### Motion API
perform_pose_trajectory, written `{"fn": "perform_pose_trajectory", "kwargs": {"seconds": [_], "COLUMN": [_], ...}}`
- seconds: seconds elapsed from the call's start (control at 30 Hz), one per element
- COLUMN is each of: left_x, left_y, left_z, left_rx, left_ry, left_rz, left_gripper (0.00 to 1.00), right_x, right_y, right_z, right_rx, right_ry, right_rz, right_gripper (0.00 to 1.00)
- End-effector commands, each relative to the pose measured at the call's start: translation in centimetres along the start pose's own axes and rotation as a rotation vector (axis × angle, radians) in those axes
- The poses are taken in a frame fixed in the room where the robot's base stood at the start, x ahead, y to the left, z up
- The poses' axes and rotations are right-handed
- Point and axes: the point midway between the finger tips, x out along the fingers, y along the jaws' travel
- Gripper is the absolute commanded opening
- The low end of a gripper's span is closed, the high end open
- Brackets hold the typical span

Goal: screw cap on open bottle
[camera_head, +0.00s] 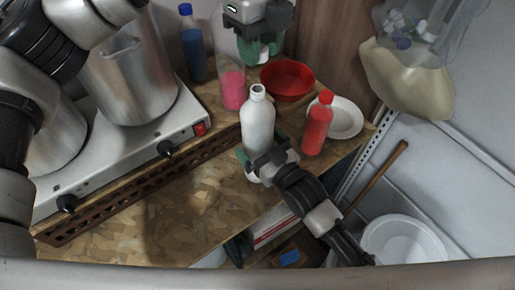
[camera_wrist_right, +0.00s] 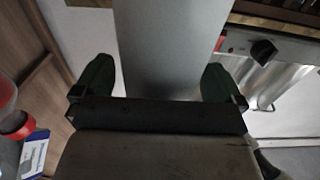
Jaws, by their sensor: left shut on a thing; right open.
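The white bottle (camera_head: 258,122) stands upright on the wooden board, its mouth uncovered at the top. My left gripper (camera_head: 260,48), green-tipped, is at the top of the head view, behind and above the bottle and apart from it. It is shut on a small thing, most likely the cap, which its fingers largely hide. My right gripper (camera_head: 262,166) comes in from the lower right and is at the lower part of the white bottle. In the right wrist view its open fingers (camera_wrist_right: 158,85) stand on either side of a grey surface, apparently the bottle.
A pink-filled clear bottle (camera_head: 232,90), a blue bottle (camera_head: 193,45), a red bowl (camera_head: 287,80), a red bottle (camera_head: 317,125) and a white plate (camera_head: 346,118) stand close by. The stove (camera_head: 130,155) with metal pots is left. The board's front is clear.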

Motion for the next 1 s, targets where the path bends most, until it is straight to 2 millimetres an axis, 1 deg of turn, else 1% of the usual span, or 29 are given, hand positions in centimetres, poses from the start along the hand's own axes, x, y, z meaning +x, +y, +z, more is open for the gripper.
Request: {"fn": "perform_pose_trajectory", "kwargs": {"seconds": [0.03,0.13,0.43,0.8,0.87,0.93,1.0], "left_x": [0.00,0.00,0.00,0.00,0.00,0.15,0.89], "left_y": [0.00,0.00,0.00,0.00,0.00,0.00,0.00], "left_z": [-0.01,-0.01,-0.01,-0.01,-0.01,-0.01,0.00], "left_rx": [0.000,0.000,0.000,0.000,0.000,0.000,0.000], "left_ry": [0.000,0.000,0.000,0.000,0.000,0.000,0.001], "left_rz": [0.000,0.000,0.000,0.000,0.000,0.000,0.001], "left_gripper": [0.13,0.13,0.13,0.13,0.13,0.13,0.13], "right_x": [0.42,0.82,0.92,0.89,0.89,0.89,0.88], "right_y": [-0.02,-0.02,-0.03,-0.01,-0.02,-0.02,-0.01], "right_z": [-0.01,-0.01,0.01,0.01,0.01,0.02,0.03], "right_rx": [0.000,0.000,0.000,0.000,0.001,0.001,0.001], "right_ry": [0.000,0.000,-0.001,-0.001,-0.001,-0.001,-0.001], "right_rz": [0.000,0.000,-0.001,0.000,0.000,0.000,0.000], "right_gripper": [1.00,1.00,1.00,0.43,0.35,0.35,0.35]}}
